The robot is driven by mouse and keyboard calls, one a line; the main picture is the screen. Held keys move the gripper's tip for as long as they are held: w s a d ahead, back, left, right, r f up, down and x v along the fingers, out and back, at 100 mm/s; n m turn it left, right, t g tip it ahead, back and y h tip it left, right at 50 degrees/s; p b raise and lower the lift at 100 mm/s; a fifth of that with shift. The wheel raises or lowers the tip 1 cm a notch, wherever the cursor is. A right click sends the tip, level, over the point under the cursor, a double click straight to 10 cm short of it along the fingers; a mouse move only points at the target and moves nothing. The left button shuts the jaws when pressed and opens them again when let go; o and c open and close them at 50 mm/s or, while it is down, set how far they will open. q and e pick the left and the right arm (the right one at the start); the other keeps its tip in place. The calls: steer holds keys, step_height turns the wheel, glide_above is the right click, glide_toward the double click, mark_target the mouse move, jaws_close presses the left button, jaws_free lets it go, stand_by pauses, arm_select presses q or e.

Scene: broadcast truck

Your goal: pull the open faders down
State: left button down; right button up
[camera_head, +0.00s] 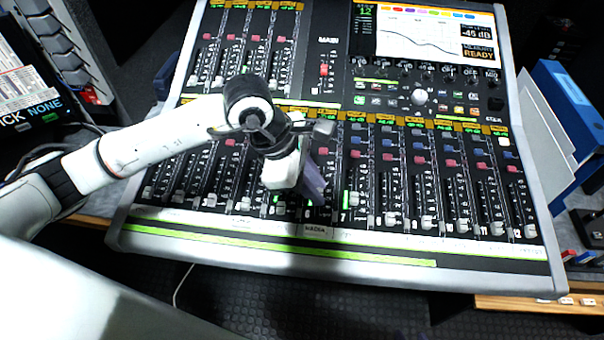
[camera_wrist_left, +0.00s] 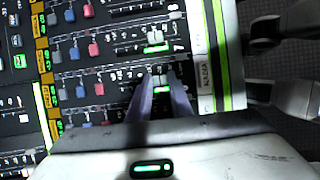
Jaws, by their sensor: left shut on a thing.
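The mixing console (camera_head: 240,222) fills the middle of the head view, with rows of channel faders. My left gripper (camera_head: 314,188) is over the lower row, just left of channel 7. In the left wrist view, its two fingers (camera_wrist_left: 163,92) are shut on a grey fader cap (camera_wrist_left: 162,80) beside a green light. The gripper hides most of this channel in the head view. The channel 7 fader cap (camera_head: 353,199) is near a lit green strip; it also shows in the left wrist view (camera_wrist_left: 155,35). My right gripper is not in view.
Channels to the right have low fader caps (camera_head: 427,222). A screen (camera_head: 420,32) is at the console's top. Blue binders (camera_head: 570,100) stand at the right. A dark box with a printed label (camera_head: 22,85) is at the left. The floor in front is dark.

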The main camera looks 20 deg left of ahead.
arm_select(q)
steer(key=shift+s, duration=0.2)
steer(key=c, duration=1.6)
jaws_free()
steer(key=v, duration=1)
steer(key=shift+r+b, duration=0.2)
steer(key=shift+b, duration=0.2)
